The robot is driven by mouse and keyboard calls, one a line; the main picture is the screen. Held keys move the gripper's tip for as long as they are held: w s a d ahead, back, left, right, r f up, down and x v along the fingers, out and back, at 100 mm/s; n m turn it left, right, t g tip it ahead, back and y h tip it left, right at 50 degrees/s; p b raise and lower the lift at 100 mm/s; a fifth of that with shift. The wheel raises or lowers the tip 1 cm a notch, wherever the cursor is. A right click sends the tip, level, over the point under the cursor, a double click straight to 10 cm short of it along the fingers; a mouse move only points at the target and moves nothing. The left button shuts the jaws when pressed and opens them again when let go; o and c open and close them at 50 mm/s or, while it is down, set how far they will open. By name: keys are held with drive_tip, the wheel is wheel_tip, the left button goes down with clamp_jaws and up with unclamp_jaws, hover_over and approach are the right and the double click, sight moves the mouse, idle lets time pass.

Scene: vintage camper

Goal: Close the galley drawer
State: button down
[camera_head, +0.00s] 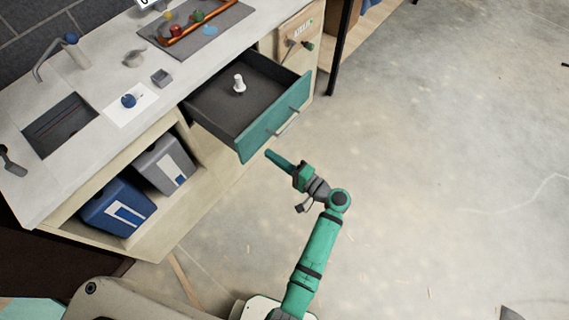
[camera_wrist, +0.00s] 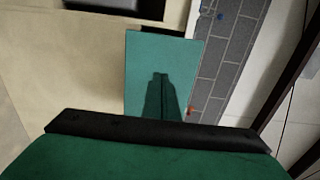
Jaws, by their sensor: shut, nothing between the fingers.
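The galley drawer (camera_head: 205,118) is pulled well out from the counter in the head view. Its teal front (camera_head: 262,128) faces right and down, with a pale bar handle (camera_head: 286,123). A small white object (camera_head: 239,84) stands inside it. My gripper (camera_head: 268,154) is shut and empty, just outside the drawer front near its left end, below the handle. Whether it touches the front cannot be told. In the wrist view the teal front (camera_wrist: 140,65) lies ahead of my gripper's dark fingers (camera_wrist: 160,78).
The counter (camera_head: 100,85) holds a sink (camera_head: 58,125) and a grey tray mat (camera_head: 222,22) with several small things. A blue bin (camera_head: 110,212) and a grey bin (camera_head: 160,165) sit in the open shelf below. A dark post (camera_head: 340,50) stands beyond the drawer. The floor to the right is clear.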

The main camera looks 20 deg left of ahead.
sight(254, 143)
drive_tip(key=x, duration=0.5)
drive_tip(key=shift+a, duration=0.1)
drive_tip(key=shift+w, duration=0.1)
